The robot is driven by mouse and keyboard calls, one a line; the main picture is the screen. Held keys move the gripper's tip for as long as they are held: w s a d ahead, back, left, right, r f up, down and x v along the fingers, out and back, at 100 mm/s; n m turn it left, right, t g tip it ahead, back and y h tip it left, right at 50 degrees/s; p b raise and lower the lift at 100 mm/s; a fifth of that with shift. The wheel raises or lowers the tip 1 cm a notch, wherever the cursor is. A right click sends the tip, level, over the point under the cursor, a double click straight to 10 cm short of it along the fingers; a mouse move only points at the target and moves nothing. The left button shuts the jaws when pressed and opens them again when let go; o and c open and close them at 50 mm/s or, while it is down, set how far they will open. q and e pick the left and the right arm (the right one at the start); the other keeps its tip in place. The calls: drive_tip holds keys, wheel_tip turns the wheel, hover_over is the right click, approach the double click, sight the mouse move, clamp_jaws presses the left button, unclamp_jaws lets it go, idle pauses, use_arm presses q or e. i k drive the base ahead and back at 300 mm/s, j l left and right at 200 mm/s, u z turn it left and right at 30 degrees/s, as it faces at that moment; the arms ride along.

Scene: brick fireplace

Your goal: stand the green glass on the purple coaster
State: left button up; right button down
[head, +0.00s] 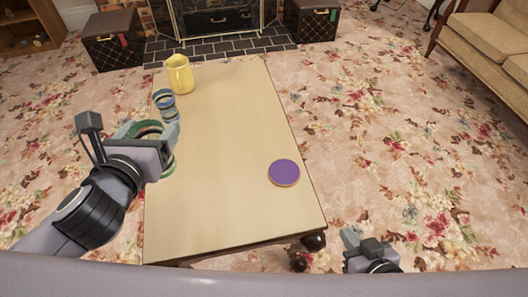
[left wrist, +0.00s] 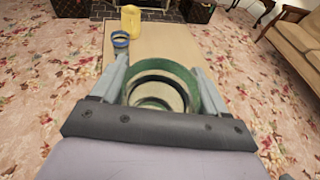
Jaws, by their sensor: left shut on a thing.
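The purple coaster (head: 284,172) lies flat and bare near the right edge of the table. My left gripper (head: 152,131) is shut on the green glass (head: 149,125) at the table's left side, left of the coaster and apart from it. In the left wrist view the green glass (left wrist: 190,82) sits between the two fingers, its round rim facing the camera. The gripper hides part of the glass in the head view, and I cannot tell whether its base touches the table. My right gripper (head: 352,237) is low at the right, off the table's near corner; its jaw opening is unclear.
The wooden table (head: 222,130) is clear between the glass and the coaster. A blue glass (head: 165,101) stands just beyond my left gripper, with a yellow pitcher (head: 180,74) behind it. A sofa (head: 490,38) stands at the far right.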

sight(285, 172)
drive_tip(key=l, duration=0.6)
drive_tip(key=k+l, duration=0.1)
drive_tip(key=l, duration=0.5)
drive_tip(key=i+l, duration=0.25)
drive_tip(key=l, duration=0.3)
